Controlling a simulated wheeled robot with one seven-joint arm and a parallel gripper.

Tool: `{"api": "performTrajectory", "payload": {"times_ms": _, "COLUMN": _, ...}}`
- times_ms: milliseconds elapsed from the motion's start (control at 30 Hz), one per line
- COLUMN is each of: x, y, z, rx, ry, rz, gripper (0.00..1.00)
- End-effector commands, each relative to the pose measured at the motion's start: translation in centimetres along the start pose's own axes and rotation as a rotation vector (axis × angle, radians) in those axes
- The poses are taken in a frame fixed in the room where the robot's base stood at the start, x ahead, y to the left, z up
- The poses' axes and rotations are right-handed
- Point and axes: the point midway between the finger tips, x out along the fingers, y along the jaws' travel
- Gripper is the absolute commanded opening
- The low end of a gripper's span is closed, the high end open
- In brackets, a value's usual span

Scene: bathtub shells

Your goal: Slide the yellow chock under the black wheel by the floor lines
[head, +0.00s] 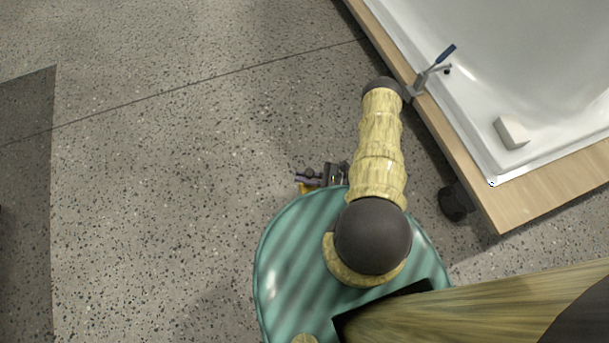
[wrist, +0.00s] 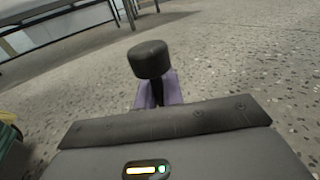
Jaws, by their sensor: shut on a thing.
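My gripper (head: 308,179) is low over the floor, left of my arm, its purple fingers shut on a black knob. The wrist view shows the knob (wrist: 151,60) standing between the purple fingers (wrist: 158,92). A small piece of yellow, which looks like the chock (head: 304,188), shows just below the fingers in the head view; the rest is hidden by my gripper and base. A black wheel (head: 454,202) sits under the corner of the wooden tub frame, to the right of my gripper and well apart from it.
Thin dark lines (head: 200,88) cross the speckled floor. The floor left of my gripper is clear. Metal legs (wrist: 130,10) stand far back.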

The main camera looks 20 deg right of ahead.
Motion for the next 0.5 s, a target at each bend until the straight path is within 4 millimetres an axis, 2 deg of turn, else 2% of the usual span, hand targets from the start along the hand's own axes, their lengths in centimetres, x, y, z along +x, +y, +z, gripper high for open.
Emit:
{"api": "performTrajectory", "payload": {"times_ms": 200, "x": 0.0, "y": 0.0, "z": -1.6, "rx": 0.0, "ry": -0.001, "rz": 0.0, "gripper": 0.0}}
{"api": "performTrajectory", "payload": {"times_ms": 500, "x": 0.0, "y": 0.0, "z": -2.0, "rx": 0.0, "ry": -0.001, "rz": 0.0, "gripper": 0.0}}
